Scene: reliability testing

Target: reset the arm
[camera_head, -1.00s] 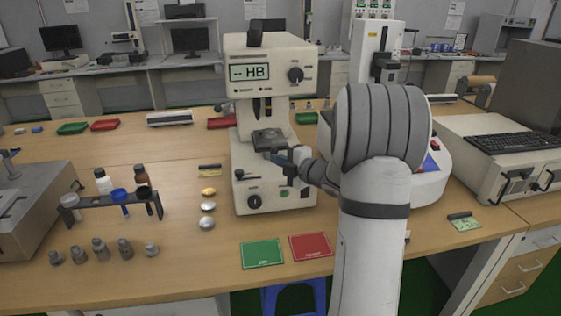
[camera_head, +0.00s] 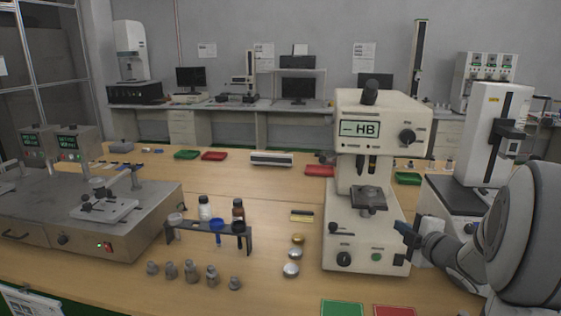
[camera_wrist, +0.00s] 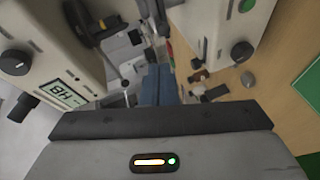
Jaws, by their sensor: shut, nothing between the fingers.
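My gripper (camera_head: 404,233) is at the right of the head view, beside the right side of the hardness tester (camera_head: 385,118) with the "HB" display. It is apart from the tester's small stage (camera_head: 369,198). In the wrist view my gripper's blue fingers (camera_wrist: 159,84) are together with nothing between them. The tester (camera_wrist: 60,70) also shows there, tilted, at the left. My arm reaches in from the right edge of the head view.
A white machine (camera_head: 490,140) stands right of the tester, close to my arm. A rack (camera_head: 208,232) with bottles, several metal weights (camera_head: 191,272) and a polishing machine (camera_head: 80,210) are left. Green (camera_head: 342,308) and red (camera_head: 394,310) mats lie in front.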

